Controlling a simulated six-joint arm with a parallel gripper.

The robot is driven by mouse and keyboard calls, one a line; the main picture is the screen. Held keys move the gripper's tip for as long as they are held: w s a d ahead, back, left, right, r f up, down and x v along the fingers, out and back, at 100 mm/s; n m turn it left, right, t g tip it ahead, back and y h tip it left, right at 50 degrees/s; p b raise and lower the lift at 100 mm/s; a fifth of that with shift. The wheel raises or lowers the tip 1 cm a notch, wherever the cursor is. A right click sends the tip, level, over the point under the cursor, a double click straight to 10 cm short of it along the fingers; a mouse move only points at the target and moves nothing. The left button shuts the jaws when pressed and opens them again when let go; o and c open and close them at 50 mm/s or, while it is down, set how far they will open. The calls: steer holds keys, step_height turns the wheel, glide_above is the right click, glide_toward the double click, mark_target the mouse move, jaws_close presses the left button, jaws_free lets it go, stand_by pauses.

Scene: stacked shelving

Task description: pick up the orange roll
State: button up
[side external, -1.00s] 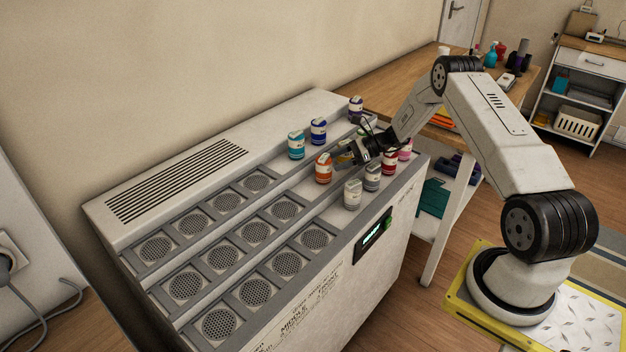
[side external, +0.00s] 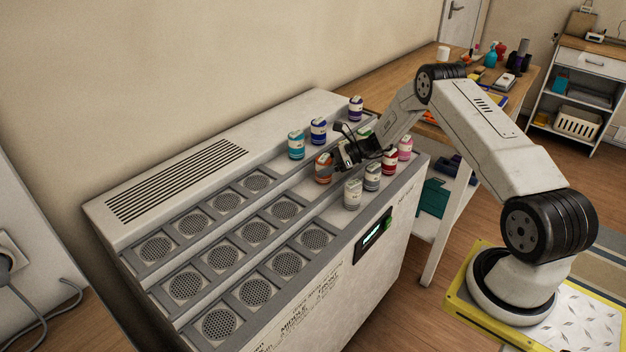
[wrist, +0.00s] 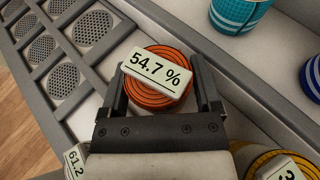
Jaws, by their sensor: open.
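The orange roll (wrist: 154,96) stands on the middle step of the stepped shelf unit. Its top carries a white label reading 54.7 %. In the side view the orange roll (side external: 322,175) is partly hidden by my gripper (side external: 339,168). In the wrist view my gripper (wrist: 161,90) is open, with one finger on each side of the roll. I cannot tell whether the fingers touch it.
A teal roll (side external: 296,145) and blue rolls (side external: 318,131) stand on the upper step behind. A white-grey roll (side external: 352,194) stands on the front step, with grey, red and pink ones to its right. A yellow roll (wrist: 275,165) is near in the wrist view. Round grilles (side external: 219,323) at left are bare.

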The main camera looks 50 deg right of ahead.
steer(key=c, duration=1)
steer(key=shift+r, duration=0.15)
steer(key=shift+r, duration=0.85)
steer(key=s+a+r, duration=0.4)
steer(key=s+r, duration=0.7)
steer(key=s, duration=0.2)
steer(key=shift+s, duration=0.15)
steer(key=shift+a, duration=0.1)
